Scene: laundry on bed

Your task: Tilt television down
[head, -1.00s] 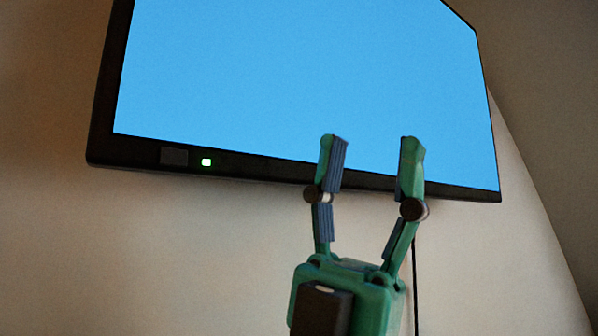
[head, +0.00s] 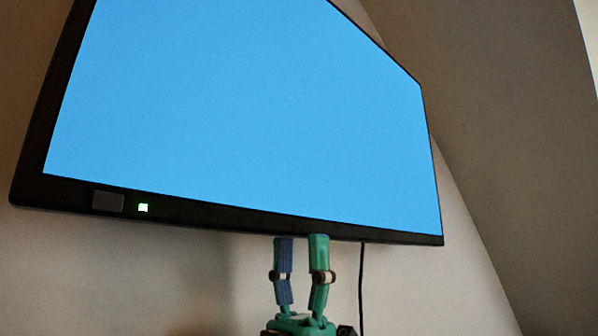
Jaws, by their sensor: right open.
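The television (head: 240,110) hangs on the wall with a bright blue screen and a black frame. Its top edge is out of view. A green light and a grey patch sit on the lower left of its frame. My left gripper is out of view.
A black cable (head: 362,285) hangs down the beige wall (head: 120,280) below the television, right of my gripper. A slanted grey-brown surface (head: 490,130) rises on the right. The wall at lower left is clear.

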